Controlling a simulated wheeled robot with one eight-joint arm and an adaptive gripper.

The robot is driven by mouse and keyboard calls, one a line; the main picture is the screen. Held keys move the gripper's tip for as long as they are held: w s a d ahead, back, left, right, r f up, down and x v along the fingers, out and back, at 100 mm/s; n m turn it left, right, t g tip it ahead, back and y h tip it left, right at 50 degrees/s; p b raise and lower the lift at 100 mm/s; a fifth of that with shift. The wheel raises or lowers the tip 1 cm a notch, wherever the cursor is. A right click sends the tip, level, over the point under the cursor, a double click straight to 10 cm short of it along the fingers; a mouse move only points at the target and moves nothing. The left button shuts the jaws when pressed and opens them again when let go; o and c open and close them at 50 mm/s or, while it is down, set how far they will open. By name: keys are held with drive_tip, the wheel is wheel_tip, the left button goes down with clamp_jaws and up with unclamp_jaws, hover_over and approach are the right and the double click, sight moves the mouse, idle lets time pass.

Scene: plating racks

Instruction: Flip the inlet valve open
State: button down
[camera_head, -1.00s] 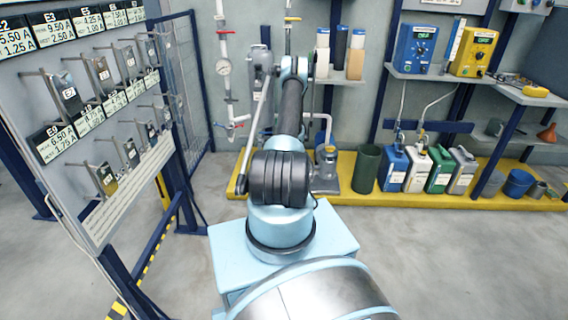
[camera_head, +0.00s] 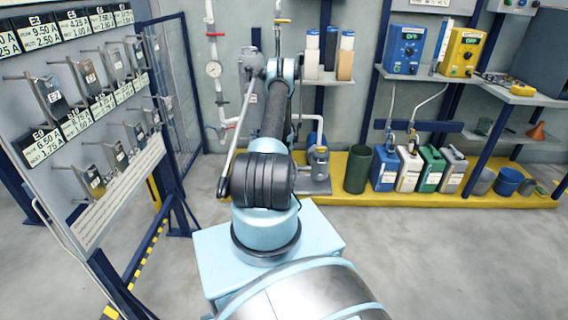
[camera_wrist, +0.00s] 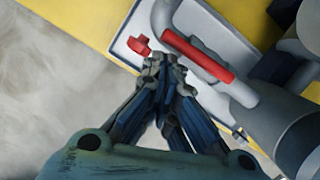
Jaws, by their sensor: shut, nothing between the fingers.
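A red lever handle (camera_wrist: 198,57) lies along a grey pipe (camera_wrist: 160,20) in the wrist view, just above and right of my fingertips. A smaller red handle (camera_wrist: 139,46) is just left of the fingertips. No label shows which of these is the inlet valve. My gripper (camera_wrist: 165,62) is shut and empty; its tips look close to both red parts, but I cannot tell whether they touch. In the head view my arm hides the gripper.
A pump (camera_head: 318,165) stands on the yellow platform (camera_head: 335,190). A dark green bin (camera_head: 358,169) and several canisters stand to its right. A rack panel (camera_head: 80,130) with hanging parts is at left. Open floor (camera_head: 430,260) lies at the front right.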

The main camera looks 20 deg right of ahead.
drive_tip(key=s+a+r, duration=0.2)
drive_tip(key=s+r, duration=0.3)
drive_tip(key=r, duration=0.5)
drive_tip(key=shift+r, duration=0.15)
drive_tip(key=shift+s+a, duration=0.1)
idle(0.3)
